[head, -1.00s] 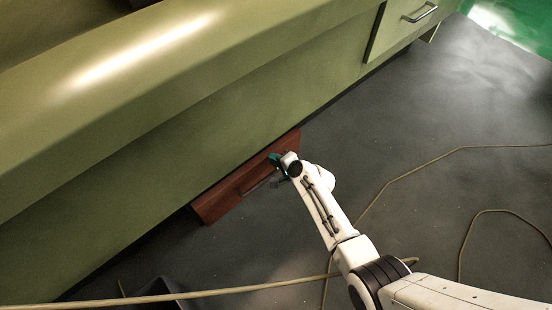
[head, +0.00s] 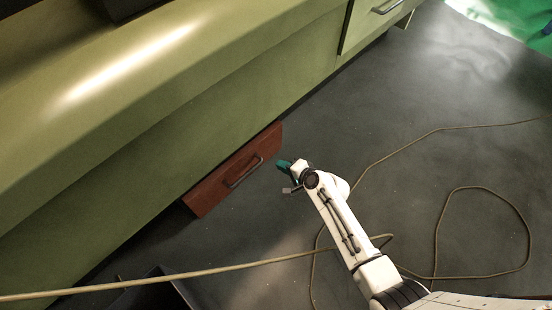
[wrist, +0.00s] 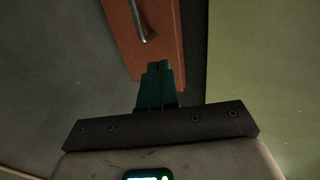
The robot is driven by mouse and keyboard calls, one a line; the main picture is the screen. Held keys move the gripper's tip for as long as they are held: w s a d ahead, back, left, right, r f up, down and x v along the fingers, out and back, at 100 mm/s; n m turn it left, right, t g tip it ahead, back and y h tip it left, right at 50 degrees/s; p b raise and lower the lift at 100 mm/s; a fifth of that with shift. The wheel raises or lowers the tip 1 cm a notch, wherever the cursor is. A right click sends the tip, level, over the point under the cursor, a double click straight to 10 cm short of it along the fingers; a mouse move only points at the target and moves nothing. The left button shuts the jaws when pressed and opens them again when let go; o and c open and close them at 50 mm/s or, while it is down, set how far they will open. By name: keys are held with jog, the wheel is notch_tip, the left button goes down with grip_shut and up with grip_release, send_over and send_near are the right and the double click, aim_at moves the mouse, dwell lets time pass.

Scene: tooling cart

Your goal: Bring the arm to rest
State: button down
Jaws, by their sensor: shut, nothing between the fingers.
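My gripper (head: 284,165) is shut and empty, its teal fingers together. In the head view it hangs just right of a red-brown drawer front (head: 212,190) low on the green cart, apart from it. In the wrist view the teal fingers (wrist: 158,84) point toward the red-brown drawer front (wrist: 165,58) and overlap its near edge in the picture. The drawer's grey bar handle (head: 243,171) shows free of my fingers. My white arm reaches in from the lower right.
The green cart (head: 160,145) fills the left side. Another drawer with a handle (head: 388,7) is at the top. A tan cable (head: 437,235) loops over the dark floor (head: 420,90), which is otherwise open at right. A dark object (head: 160,290) stands at the bottom left.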

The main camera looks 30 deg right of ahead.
jog(key=shift+s+d+r, duration=0.1)
jog(key=shift+s+r, duration=0.1)
jog(key=shift+s, duration=0.15)
jog(key=s+d+r+n+g+h, duration=0.1)
jog(key=s+r+n+g, duration=0.35)
jog(key=s, duration=0.45)
jog(key=s+r+n+g+h+p, duration=0.1)
jog(key=s+r+n+g, duration=0.2)
jog(key=s+r+n, duration=0.5)
jog(key=s+d+r+n+g+h, duration=0.1)
jog(key=s+r+n+g, duration=0.15)
jog(key=s, duration=0.85)
notch_tip(320, 180, up, 30)
jog(key=p, duration=3)
jog(key=shift+r+g, duration=0.2)
jog(key=shift+g, duration=0.1)
